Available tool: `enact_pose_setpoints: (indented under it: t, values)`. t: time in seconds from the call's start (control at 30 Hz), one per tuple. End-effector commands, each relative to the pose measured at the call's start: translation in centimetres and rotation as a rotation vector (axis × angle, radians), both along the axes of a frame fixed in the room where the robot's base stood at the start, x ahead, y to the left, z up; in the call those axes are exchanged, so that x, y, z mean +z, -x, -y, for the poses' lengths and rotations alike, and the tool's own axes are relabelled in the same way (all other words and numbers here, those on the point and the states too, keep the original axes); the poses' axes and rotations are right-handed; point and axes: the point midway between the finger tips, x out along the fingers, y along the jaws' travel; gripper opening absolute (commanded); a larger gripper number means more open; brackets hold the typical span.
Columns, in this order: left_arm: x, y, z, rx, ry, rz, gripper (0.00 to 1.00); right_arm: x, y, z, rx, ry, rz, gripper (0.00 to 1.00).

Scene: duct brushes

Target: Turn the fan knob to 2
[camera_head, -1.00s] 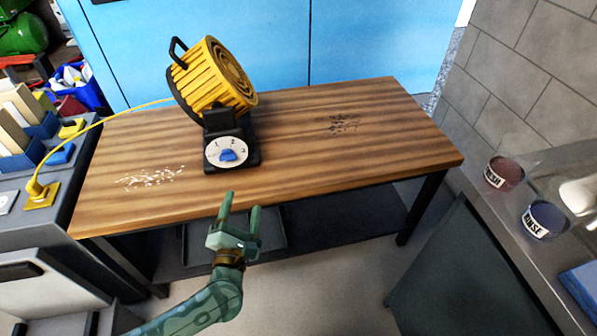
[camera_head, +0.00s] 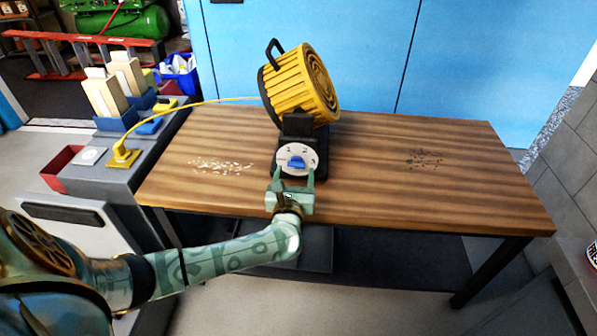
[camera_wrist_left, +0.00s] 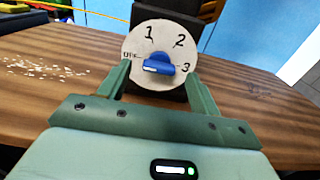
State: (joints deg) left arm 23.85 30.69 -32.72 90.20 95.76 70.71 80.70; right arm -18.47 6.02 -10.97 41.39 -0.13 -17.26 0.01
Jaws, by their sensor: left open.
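The yellow fan (camera_head: 300,88) stands on the wooden table, with a round white dial (camera_head: 283,153) on its black base. The dial also shows in the left wrist view (camera_wrist_left: 138,42), marked OFF at left, then 1, 2 and 3 clockwise. The blue fan knob (camera_wrist_left: 160,64) sits at the dial's centre, its long side roughly level; a pale mark shows near its left end, on the OFF side. It also shows in the head view (camera_head: 296,162). My left gripper (camera_head: 292,179) is open, its fingers either side of the dial's lower part; contact with the knob is not visible. My right gripper is out of view.
The wooden table (camera_head: 450,190) is mostly clear, with pale scraps (camera_head: 220,166) at left and dark bits (camera_head: 424,159) at right. A yellow cord runs from the fan to a yellow plug (camera_head: 122,156) on the grey side unit. A blue wall stands behind.

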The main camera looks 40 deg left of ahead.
Motion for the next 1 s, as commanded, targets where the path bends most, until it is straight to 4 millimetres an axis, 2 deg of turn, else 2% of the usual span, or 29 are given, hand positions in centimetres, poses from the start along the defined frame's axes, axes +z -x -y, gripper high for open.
enact_pose_setpoints:
  t: [0.1,0.2,0.5,0.53,0.6,0.7,1.0]
  values:
    - [-0.3,-1.5,-0.9,-0.001,-0.002,-0.001,0.64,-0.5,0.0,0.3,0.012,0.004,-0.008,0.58]
    - [-0.1,-2.1,-1.3,-0.001,-0.001,-0.001,0.64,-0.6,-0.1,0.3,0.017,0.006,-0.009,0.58]
    - [0.1,-2.3,-1.4,-0.001,0.0,0.0,0.64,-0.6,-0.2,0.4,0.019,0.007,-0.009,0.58]
    - [0.1,-2.3,-1.4,-0.001,0.0,0.0,0.61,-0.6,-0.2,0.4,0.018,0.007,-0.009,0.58]
    - [0.1,-2.3,-1.4,-0.001,0.0,0.0,0.41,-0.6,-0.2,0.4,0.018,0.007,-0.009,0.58]
    - [0.0,-2.3,-1.4,-0.001,0.0,0.0,0.19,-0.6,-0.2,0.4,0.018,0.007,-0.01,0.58]
    - [0.1,-2.3,-1.4,-0.001,-0.02,-0.012,0.19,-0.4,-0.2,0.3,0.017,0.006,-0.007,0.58]
